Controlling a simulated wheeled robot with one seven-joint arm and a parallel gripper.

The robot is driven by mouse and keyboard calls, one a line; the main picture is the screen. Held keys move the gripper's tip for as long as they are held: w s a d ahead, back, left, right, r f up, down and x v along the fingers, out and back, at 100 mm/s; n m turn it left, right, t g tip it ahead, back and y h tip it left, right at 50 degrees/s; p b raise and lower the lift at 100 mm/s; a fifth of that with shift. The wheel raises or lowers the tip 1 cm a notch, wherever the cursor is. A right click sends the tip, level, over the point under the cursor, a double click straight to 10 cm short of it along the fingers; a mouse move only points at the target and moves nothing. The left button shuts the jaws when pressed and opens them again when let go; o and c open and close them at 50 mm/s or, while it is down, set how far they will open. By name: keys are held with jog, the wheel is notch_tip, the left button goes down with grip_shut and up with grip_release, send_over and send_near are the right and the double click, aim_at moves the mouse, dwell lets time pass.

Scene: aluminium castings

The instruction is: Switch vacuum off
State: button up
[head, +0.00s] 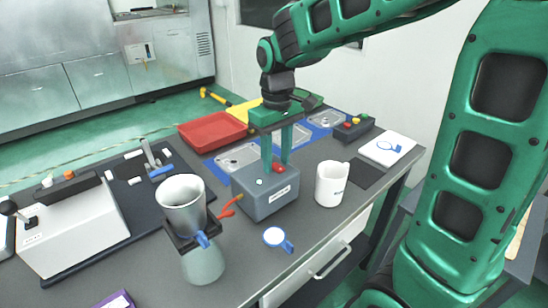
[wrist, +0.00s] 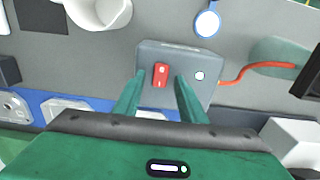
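The vacuum unit is a grey box (head: 268,203) with a labelled front, in the middle of the table. It shows in the wrist view as a grey box (wrist: 220,65) with a red switch (wrist: 160,75) and a round pale lamp (wrist: 199,76) on top. The red switch (head: 279,169) is partly behind a finger in the head view. My gripper (head: 277,164) points down over the box. In the wrist view its two fingers (wrist: 158,84) are apart, on either side of the switch, with nothing between them. I cannot tell whether the fingertips touch the box.
A white mug (head: 331,186) stands close on the right. A blue-rimmed round tag (head: 274,237) lies in front. A red tray (head: 212,132) and a button box (head: 353,128) are behind.

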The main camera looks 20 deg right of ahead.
grip_shut()
jog(key=shift+s+d+t+y, duration=0.15)
jog(key=shift+s+t+y, duration=0.25)
jog(key=shift+t, duration=0.8)
grip_release()
jog(key=shift+r, duration=0.1)
jog(key=v, duration=1)
jog(key=shift+r, duration=0.2)
